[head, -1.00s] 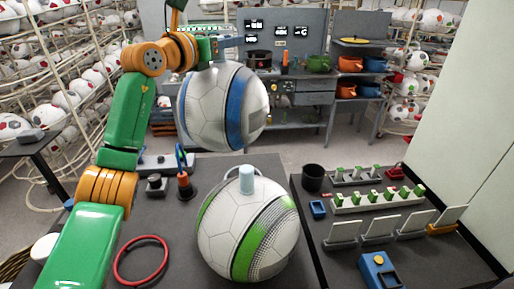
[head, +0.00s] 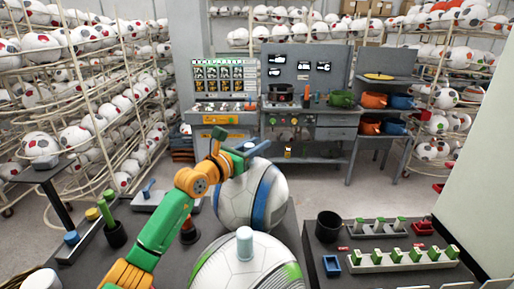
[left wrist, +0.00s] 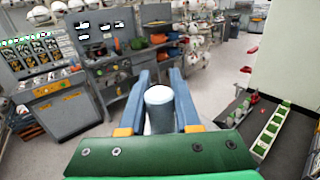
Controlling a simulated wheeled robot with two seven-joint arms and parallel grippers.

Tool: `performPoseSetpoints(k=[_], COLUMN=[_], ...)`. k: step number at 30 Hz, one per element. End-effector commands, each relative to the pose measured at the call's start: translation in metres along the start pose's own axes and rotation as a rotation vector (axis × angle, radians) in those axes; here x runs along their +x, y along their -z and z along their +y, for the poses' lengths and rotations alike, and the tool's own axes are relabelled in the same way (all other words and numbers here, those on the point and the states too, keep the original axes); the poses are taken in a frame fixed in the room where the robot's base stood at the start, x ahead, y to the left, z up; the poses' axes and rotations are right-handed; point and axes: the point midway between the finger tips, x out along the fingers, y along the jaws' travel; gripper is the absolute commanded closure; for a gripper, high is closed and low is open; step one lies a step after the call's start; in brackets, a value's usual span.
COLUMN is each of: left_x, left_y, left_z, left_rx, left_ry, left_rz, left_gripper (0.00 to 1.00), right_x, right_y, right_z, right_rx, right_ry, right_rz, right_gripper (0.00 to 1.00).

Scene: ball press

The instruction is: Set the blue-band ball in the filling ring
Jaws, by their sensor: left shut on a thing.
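The blue-band ball (head: 236,199) is white with a blue stripe. It is left of centre in the head view, behind the green-band ball (head: 225,268). My left gripper (head: 250,152) is at its top, with its blue fingers shut on a pale cylindrical knob (left wrist: 160,108), seen between the fingers in the left wrist view. Whether the ball hangs free or touches something beneath is hidden by the green-band ball. That ball has its own pale knob on top and is cut off by the bottom edge. I cannot make out a filling ring. My right gripper is not in view.
Dark stands with coloured handles (head: 115,234) are at left. Behind are a grey workbench (head: 335,120) and ball racks. Open floor lies between.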

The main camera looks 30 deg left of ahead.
Motion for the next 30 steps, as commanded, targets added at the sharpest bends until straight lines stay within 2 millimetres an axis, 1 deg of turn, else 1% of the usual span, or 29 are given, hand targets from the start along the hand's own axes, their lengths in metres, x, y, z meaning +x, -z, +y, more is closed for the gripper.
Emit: performPoseSetpoints(k=[1,3,9,14,15,17,18,26,29,30], left_x=[0.000,0.000,0.000,0.000,0.000,0.000,0.000,0.000,0.000,-0.004], left_y=[0.004,0.009,0.009,0.015,0.016,0.015,0.015,0.015,0.007,0.011], left_z=[0.000,0.000,0.000,0.000,0.000,0.000,0.000,0.000,0.000,0.001], left_rx=[-0.001,0.000,0.000,0.000,0.000,0.000,0.000,0.000,0.000,-0.001], left_ry=[-0.001,-0.001,-0.001,-0.001,-0.001,-0.001,-0.001,-0.001,-0.001,-0.001], left_rz=[0.001,-0.002,-0.003,-0.003,0.000,0.000,0.000,0.000,-0.001,0.000], left_gripper=[1.00,1.00,1.00,1.00,0.66,0.50,0.39,0.39,0.39,0.39], right_x=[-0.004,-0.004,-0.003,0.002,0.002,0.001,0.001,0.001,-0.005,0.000], right_y=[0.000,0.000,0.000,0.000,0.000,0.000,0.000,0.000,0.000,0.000], right_z=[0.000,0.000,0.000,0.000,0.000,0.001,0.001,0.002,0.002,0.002], right_rx=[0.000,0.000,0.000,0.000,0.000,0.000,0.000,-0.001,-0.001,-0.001], right_ry=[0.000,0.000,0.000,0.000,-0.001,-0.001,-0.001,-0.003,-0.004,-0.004], right_rz=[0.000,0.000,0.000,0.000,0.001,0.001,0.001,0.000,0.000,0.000], right_gripper=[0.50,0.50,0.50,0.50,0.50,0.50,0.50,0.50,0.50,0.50])
